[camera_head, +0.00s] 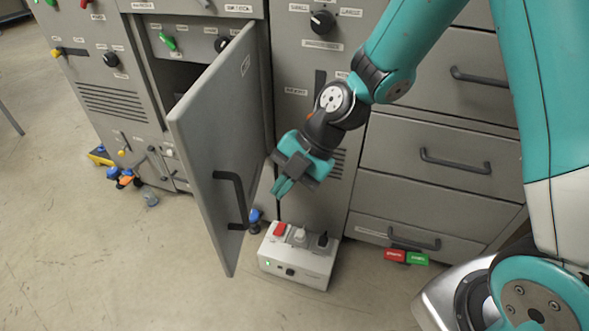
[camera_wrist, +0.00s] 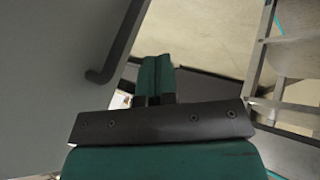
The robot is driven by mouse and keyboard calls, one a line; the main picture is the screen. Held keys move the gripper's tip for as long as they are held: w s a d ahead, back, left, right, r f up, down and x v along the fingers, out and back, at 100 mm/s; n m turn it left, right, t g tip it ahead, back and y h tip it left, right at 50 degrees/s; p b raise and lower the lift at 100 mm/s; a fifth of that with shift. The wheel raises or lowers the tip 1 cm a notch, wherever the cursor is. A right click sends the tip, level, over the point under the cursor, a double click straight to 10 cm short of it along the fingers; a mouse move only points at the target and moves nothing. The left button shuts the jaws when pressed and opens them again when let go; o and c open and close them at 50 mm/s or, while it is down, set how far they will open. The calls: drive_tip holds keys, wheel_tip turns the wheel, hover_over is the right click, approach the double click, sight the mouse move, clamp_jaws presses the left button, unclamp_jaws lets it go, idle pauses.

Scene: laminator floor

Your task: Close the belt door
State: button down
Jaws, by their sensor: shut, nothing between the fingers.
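The belt door (camera_head: 222,140) is a grey panel hinged on its right edge and standing wide open out from the cabinet. Its black bar handle (camera_head: 232,200) is on the face turned to the right. My gripper (camera_head: 279,190) is shut and empty, just right of the door and apart from the handle in the head view. In the wrist view the shut fingers (camera_wrist: 155,78) point up the picture. The door panel (camera_wrist: 60,60) fills the left side there, with the dark handle (camera_wrist: 112,55) left of the fingers.
A white control box (camera_head: 298,256) with a red button stands on the floor below my gripper. A drawer cabinet (camera_head: 440,150) is at the right. Red and green tags (camera_head: 406,256) lie by its foot. The floor at the left front is clear.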

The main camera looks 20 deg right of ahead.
drive_tip(key=a, duration=0.1)
drive_tip(key=w+a+f, duration=0.1)
drive_tip(key=a, duration=0.1)
drive_tip(key=w+a+f, duration=0.1)
drive_tip(key=shift+w+a, duration=0.15)
drive_tip(key=shift+a, duration=0.2)
drive_tip(key=shift+a, duration=0.1)
